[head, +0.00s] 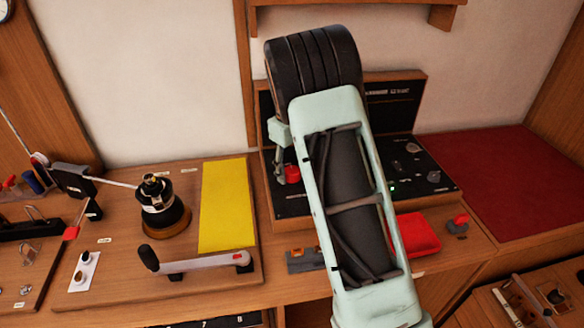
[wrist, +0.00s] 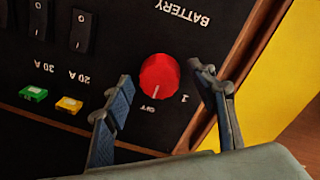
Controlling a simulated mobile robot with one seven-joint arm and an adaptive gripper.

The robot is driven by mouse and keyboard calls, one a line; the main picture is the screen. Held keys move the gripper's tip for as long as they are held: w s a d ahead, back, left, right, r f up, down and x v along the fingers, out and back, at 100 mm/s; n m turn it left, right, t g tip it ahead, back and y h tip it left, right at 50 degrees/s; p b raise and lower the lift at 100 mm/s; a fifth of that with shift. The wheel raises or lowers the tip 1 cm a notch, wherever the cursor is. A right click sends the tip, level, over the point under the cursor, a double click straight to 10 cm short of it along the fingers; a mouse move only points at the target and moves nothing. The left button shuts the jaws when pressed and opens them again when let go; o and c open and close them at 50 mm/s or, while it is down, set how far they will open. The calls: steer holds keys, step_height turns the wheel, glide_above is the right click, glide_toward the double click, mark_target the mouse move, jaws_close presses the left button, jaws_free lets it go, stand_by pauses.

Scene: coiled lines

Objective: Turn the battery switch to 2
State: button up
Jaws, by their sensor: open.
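The battery switch is a round red knob (wrist: 159,74) on a black panel (wrist: 110,120) under the upside-down word BATTERY. Its pale mark points down in the wrist view, toward the OFF label; a 1 is printed beside OFF. I cannot see a 2. My gripper (wrist: 160,76) is open, with one finger on each side of the knob in the picture. Small gaps show between the fingers and the knob, and I see no grip on it. In the head view the red knob (head: 292,174) shows beside my gripper (head: 282,160), partly hidden by my arm.
Black rocker switches and green (wrist: 33,93) and yellow (wrist: 69,104) fuses sit left of the knob in the wrist view. The panel's wooden edge (wrist: 232,75) is close on the right. A yellow mat (head: 226,205) and a winch (head: 163,208) lie left in the head view.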

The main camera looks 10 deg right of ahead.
steer(key=shift+c, duration=0.4)
steer(key=c, duration=1.1)
steer(key=shift+m, duration=0.3)
steer(key=m+p, duration=0.1)
steer(key=m, duration=0.4)
steer(key=shift+w, duration=0.1)
steer(key=m+p, duration=0.1)
steer(key=m, duration=0.5)
steer(key=shift+g, duration=0.3)
steer(key=shift+m, duration=0.3)
steer(key=o, duration=1.2)
